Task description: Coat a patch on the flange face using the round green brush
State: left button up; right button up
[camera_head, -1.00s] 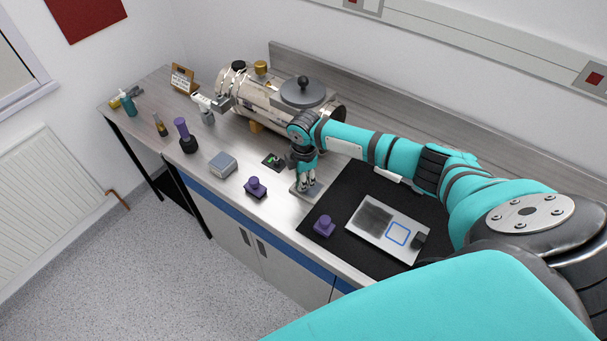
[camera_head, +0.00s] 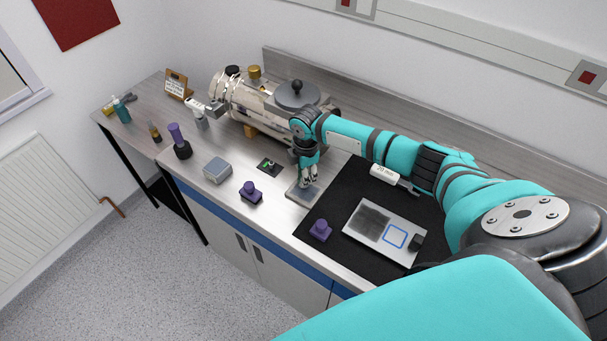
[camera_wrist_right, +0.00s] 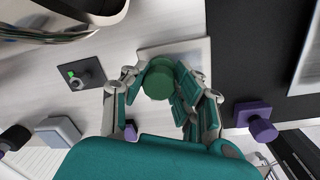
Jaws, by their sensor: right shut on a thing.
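My right gripper (camera_head: 309,174) hangs over a small pale plate (camera_head: 298,193) at the left edge of the black mat. In the right wrist view its fingers (camera_wrist_right: 163,90) are shut around a round green piece, the round green brush (camera_wrist_right: 159,80). The small pale plate (camera_wrist_right: 200,55) lies behind and below it there; I cannot tell whether they touch. In the head view the brush is hidden or too small to make out. A flat metal plate (camera_head: 366,248) with a dark patch and a blue square outline lies on the mat. My left gripper is not in view.
Purple-knobbed blocks stand on the mat (camera_head: 320,231) and the bench (camera_head: 251,193). A black tile with a green piece (camera_head: 269,167), a grey box (camera_head: 218,169) and a purple-handled tool (camera_head: 180,143) stand left. The metal burner chamber (camera_head: 262,107) is behind. A white-labelled item (camera_head: 384,173) is beside my arm.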

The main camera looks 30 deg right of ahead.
notch_tip(320, 180, up, 3)
jog(key=shift+w+f+p, duration=0.1)
jog(key=shift+p, duration=0.35)
jog(key=shift+r, duration=1.5)
